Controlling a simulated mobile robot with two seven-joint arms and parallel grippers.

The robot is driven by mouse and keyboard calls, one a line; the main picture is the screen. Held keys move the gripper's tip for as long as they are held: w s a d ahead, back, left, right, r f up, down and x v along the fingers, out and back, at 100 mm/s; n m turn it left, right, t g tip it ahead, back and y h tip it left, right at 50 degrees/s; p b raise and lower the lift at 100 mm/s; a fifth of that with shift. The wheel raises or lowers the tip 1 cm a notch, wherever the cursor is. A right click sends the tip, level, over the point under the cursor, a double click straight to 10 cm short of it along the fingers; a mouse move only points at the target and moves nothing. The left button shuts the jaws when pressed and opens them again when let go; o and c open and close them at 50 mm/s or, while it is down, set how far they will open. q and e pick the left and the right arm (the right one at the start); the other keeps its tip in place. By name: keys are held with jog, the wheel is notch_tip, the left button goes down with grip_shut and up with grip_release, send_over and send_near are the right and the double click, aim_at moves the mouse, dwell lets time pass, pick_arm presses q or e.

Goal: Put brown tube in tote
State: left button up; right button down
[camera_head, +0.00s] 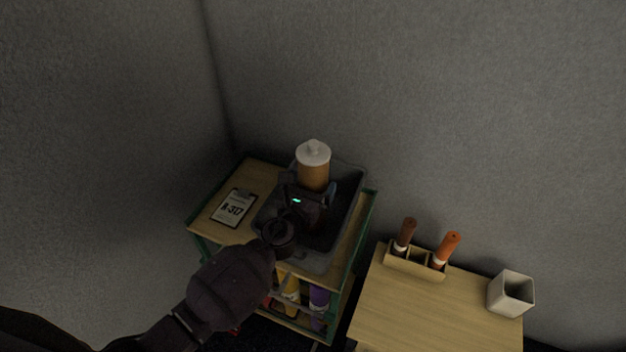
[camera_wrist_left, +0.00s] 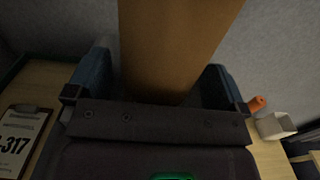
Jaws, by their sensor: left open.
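The large brown tube (camera_head: 314,176) with a white cap stands roughly upright above or in the grey tote (camera_head: 351,198); its lower end is hidden by my arm. My left gripper (camera_head: 310,190) is at the tube, over the tote. In the left wrist view the brown tube (camera_wrist_left: 175,45) rises between the blue-grey fingers of my left gripper (camera_wrist_left: 158,85). The fingers are open, with a gap visible at the right side. Whether the tube rests on the tote floor cannot be seen. My right gripper is not in view.
The tote sits on a green-framed cart (camera_head: 197,236) beside a clipboard (camera_head: 234,207). Colourful items show on its lower shelf. To the right, a wooden table (camera_head: 420,308) bears a holder (camera_head: 414,262) with dark brown and orange tubes, and a white square cup (camera_head: 511,293). Grey walls stand close behind.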

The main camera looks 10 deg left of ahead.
pick_arm(q)
jog(key=s+a, duration=0.2)
jog(key=s, duration=0.8)
jog(key=shift+s, duration=0.15)
jog(key=s+a+n+g+y, duration=0.4)
jog(key=a+n, duration=0.3)
jog(key=n, duration=0.4)
jog(key=s+a+n+g+y, duration=0.2)
jog(key=s+a+n+y, duration=0.35)
jog(key=n, duration=0.55)
jog(key=s+a+n+g+h, duration=0.1)
jog(key=s+n+g+h, duration=0.55)
jog(key=s+n, duration=1)
jog(key=w+f+m+t, duration=0.1)
jog(key=w+f+t, duration=0.5)
jog(key=f, duration=0.5)
jog(key=shift+y, duration=0.3)
